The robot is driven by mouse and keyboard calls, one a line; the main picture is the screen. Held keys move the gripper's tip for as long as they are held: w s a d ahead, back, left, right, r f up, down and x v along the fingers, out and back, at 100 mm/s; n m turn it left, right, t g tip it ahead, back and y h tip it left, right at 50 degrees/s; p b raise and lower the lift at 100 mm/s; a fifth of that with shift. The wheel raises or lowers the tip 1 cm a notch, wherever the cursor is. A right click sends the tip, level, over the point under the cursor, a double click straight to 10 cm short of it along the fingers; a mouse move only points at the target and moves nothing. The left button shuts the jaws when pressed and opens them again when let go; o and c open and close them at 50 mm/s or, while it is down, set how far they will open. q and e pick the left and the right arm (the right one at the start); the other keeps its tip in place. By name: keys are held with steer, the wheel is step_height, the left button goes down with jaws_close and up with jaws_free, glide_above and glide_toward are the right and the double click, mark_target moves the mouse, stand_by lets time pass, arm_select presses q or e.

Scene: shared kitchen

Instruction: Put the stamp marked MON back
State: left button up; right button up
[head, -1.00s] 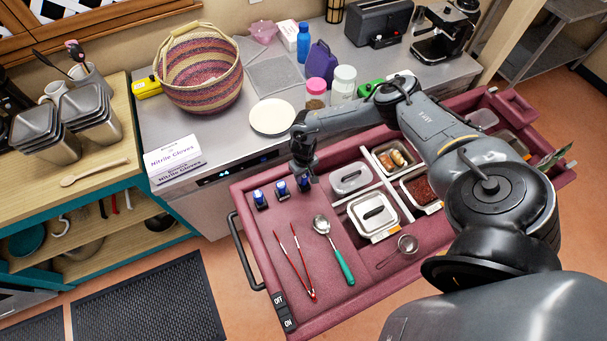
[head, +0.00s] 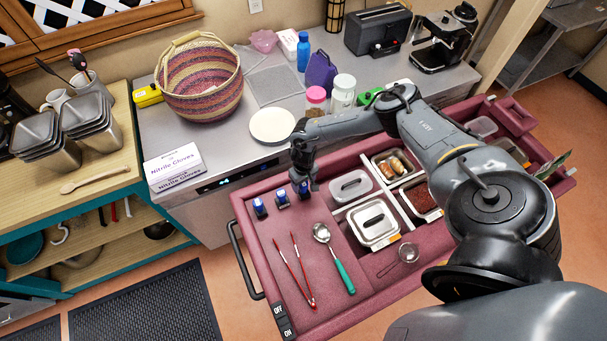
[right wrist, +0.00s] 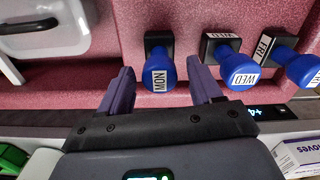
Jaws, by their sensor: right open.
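The stamp marked MON (right wrist: 160,78) has a blue handle on a dark base and stands in the maroon cart drawer (head: 318,281). In the head view it is the rightmost of the three blue stamps (head: 304,189). My right gripper (right wrist: 162,80) is open, with one finger on each side of the MON handle. No contact between the fingers and the handle shows. In the head view the right gripper (head: 304,176) is just above and behind that stamp and hides part of it. My left gripper is in neither view.
The stamps marked WED (right wrist: 238,72) and FRI (right wrist: 300,68) stand close beside MON. Tongs (head: 300,272) and a green-handled spoon (head: 334,255) lie in front. A lidded container (head: 350,186) stands right of the stamps. The worktop edge is behind them.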

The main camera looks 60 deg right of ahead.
step_height(320, 180, up, 10)
steer(key=w+a+r+n+t+y, duration=0.1)
steer(key=a+n+t+y, duration=0.3)
steer(key=a, duration=1.4)
steer(key=a+r+n+t, duration=0.15)
steer(key=a+n, duration=0.45)
steer(key=a, duration=1.2)
step_height(320, 180, up, 4)
steer(key=s+a+t, duration=0.1)
steer(key=s+t, duration=0.1)
steer(key=s+d+r+m+g+h, duration=0.2)
steer(key=s+d+g+h, duration=0.1)
steer(key=s+d, duration=0.8)
steer(key=shift+s+d+r+m+g+h, duration=0.15)
steer(key=shift+s+d+m+g+h, duration=0.15)
steer(key=shift+s+g+h, duration=0.2)
